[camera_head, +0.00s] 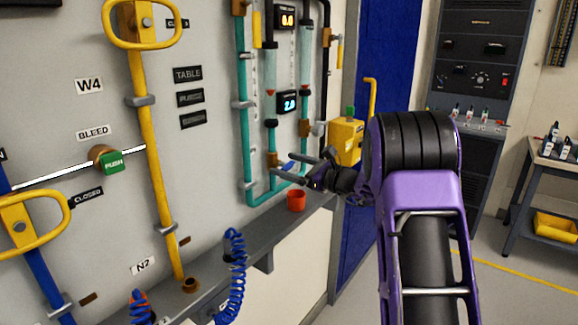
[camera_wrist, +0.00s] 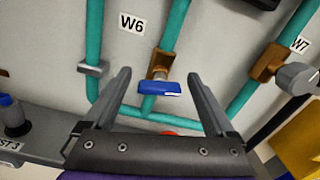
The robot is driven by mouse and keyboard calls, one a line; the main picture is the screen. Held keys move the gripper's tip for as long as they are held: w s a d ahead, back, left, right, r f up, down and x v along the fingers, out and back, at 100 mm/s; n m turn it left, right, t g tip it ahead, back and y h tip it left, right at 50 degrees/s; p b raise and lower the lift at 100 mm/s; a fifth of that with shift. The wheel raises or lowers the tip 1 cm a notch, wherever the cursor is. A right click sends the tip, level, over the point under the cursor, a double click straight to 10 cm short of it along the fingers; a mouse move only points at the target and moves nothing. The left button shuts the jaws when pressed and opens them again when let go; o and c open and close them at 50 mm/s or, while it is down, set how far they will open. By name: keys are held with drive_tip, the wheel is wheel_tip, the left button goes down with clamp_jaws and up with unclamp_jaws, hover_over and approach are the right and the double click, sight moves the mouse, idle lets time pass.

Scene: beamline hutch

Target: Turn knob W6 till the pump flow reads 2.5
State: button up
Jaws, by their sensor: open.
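Knob W6 is a blue bar handle (camera_wrist: 158,88) on a brass valve on a teal pipe, below the W6 label (camera_wrist: 131,22) in the wrist view. In the head view only a bit of the blue handle (camera_head: 288,165) shows beside my fingers. My gripper (camera_wrist: 158,74) is open, with one finger on each side of the knob and a gap on both sides. It also shows in the head view (camera_head: 284,163), level with the valve. A lower display (camera_head: 289,102) above the valve seems to read 2.0 in cyan; its caption is too small to read.
An upper display (camera_head: 286,19) seems to read 0.0 in orange. The grey W7 knob (camera_wrist: 298,77) is close on the right.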

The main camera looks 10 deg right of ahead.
drive_tip(key=c, duration=1.4)
drive_tip(key=shift+d+r+m+p, duration=0.1)
drive_tip(key=shift+r+m+p, duration=0.15)
drive_tip(key=shift+m+p, duration=0.55)
drive_tip(key=shift+f+m+p, duration=0.25)
drive_tip(key=shift+m+p, duration=0.45)
drive_tip(key=shift+m, duration=0.1)
drive_tip(key=o, duration=1.4)
drive_tip(key=v, duration=1.7)
drive_tip(key=shift+s+d+r, duration=0.1)
drive_tip(key=shift+s+d, duration=0.05)
